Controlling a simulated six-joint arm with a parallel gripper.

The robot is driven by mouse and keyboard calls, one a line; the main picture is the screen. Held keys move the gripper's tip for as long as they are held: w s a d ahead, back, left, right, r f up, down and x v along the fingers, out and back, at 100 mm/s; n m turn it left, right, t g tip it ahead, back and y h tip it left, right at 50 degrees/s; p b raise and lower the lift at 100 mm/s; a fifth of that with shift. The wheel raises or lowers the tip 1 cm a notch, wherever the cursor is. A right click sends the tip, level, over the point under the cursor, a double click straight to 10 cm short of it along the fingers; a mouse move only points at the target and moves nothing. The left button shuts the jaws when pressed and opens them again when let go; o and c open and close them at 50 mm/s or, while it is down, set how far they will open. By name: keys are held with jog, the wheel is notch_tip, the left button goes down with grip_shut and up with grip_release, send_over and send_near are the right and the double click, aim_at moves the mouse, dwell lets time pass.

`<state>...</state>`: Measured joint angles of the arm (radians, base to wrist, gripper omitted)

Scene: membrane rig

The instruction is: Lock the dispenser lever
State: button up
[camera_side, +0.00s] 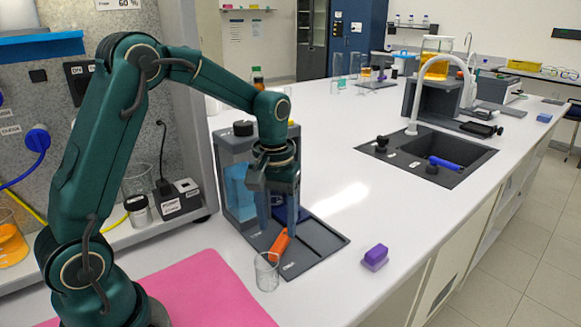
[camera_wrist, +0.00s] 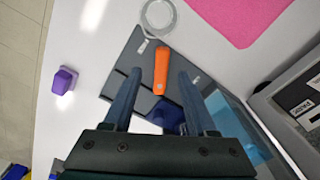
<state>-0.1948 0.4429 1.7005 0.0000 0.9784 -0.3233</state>
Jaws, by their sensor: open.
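The dispenser (camera_side: 233,165) is a grey housing with a blue-filled tank, a black cap and a flat dark base. An orange lever-like handle (camera_side: 278,246) lies low over the front of the base. It also shows in the wrist view (camera_wrist: 161,66), between and just beyond my fingertips. My gripper (camera_side: 277,224) is open, pointing down over the base, with nothing between its fingers. A dark blue part (camera_wrist: 166,114) sits behind the orange handle, partly hidden by my fingers. I cannot tell whether a finger touches the handle.
An empty glass beaker (camera_side: 267,272) stands close to the handle's front end. A purple block (camera_side: 375,257) lies to the right, and a pink mat (camera_side: 205,292) to the left. The sink (camera_side: 426,158) is farther back; the white bench between is clear.

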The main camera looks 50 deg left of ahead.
aim_at(276, 247)
jog(key=shift+s+a+f, duration=0.1)
jog(key=shift+s+f, duration=0.05)
jog(key=shift+f, duration=2.7)
grip_shut()
